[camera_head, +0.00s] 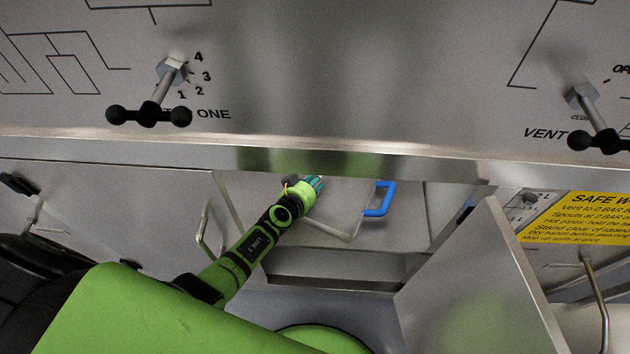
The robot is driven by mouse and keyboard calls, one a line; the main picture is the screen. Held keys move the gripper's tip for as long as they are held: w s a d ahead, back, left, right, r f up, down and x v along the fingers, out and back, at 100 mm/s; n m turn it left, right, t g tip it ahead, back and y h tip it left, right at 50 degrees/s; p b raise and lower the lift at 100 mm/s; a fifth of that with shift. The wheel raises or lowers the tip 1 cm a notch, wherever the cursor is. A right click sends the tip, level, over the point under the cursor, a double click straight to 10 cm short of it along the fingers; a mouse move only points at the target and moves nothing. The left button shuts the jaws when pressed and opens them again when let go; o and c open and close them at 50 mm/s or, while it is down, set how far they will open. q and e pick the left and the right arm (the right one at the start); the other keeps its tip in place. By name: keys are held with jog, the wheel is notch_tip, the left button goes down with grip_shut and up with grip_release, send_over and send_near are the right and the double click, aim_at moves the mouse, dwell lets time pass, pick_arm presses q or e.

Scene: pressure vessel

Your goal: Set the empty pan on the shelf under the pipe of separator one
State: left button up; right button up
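A grey metal pan (342,212) with a blue handle (380,199) on its right side lies inside the open cabinet bay below the panel. My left arm reaches into this bay from the lower left. My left gripper (313,184) is at the pan's left side, with teal fingertips partly showing. Whether it is shut on the pan, I cannot tell. The bay's shelf edge (330,266) shows below the pan. The panel's lower edge hides the back of the bay. No pipe shows. My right gripper is out of view.
An open metal door (478,285) stands at the lower right of the bay. A cabinet front with a bar handle (201,232) is at the left. Valve handles (149,114) and (598,139) stick out of the panel above. A yellow sign (585,220) is at right.

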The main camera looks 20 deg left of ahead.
pick_arm(q)
jog(key=shift+r, duration=0.25)
jog(key=p+v, duration=0.6)
jog(key=v, duration=0.6)
jog(key=shift+f, duration=0.1)
